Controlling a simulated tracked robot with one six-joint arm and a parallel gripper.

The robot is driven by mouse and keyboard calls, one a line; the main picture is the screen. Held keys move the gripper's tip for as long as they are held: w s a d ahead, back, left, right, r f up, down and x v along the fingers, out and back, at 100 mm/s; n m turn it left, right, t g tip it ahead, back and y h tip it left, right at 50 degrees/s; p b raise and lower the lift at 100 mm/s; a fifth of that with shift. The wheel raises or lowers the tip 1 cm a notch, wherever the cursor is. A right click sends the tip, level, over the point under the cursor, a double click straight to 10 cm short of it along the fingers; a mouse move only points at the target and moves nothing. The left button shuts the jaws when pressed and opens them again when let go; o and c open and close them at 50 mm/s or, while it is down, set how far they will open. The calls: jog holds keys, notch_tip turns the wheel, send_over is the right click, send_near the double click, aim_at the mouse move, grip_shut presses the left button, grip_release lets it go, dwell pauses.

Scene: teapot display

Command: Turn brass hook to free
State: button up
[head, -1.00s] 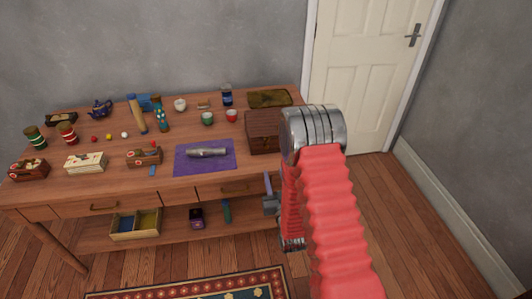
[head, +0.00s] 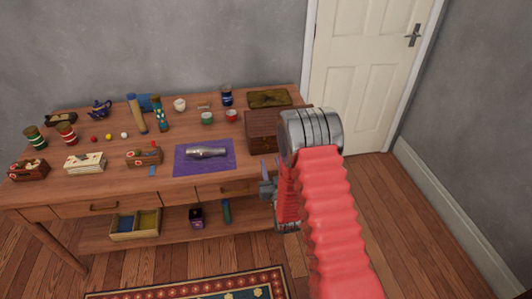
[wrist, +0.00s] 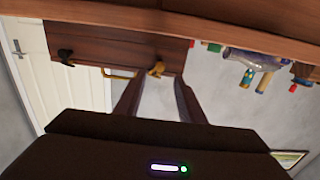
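A dark wooden box (head: 263,133) stands at the right end of the table in the head view. The wrist view is upside down and shows the box's front (wrist: 115,45). A brass hook (wrist: 156,69) sits at the box's edge, straight ahead between my fingertips in that picture. My gripper (wrist: 158,84) is open, with two dark fingers apart and nothing between them. I cannot tell whether a finger touches the hook. In the head view my gripper (head: 268,190) is low in front of the table's right end, partly hidden by my red arm. The hook does not show there.
The table (head: 105,180) holds a purple cloth (head: 185,168) with a metal flask-like thing (head: 206,152), cups, a blue teapot (head: 100,108) and small boxes. A mossy brown slab (head: 269,98) lies behind the box. A white door (head: 365,70) stands to the right.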

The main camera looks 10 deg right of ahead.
aim_at(266, 148)
jog(key=w, duration=0.7)
jog(key=shift+w, duration=0.15)
jog(key=shift+c, duration=0.2)
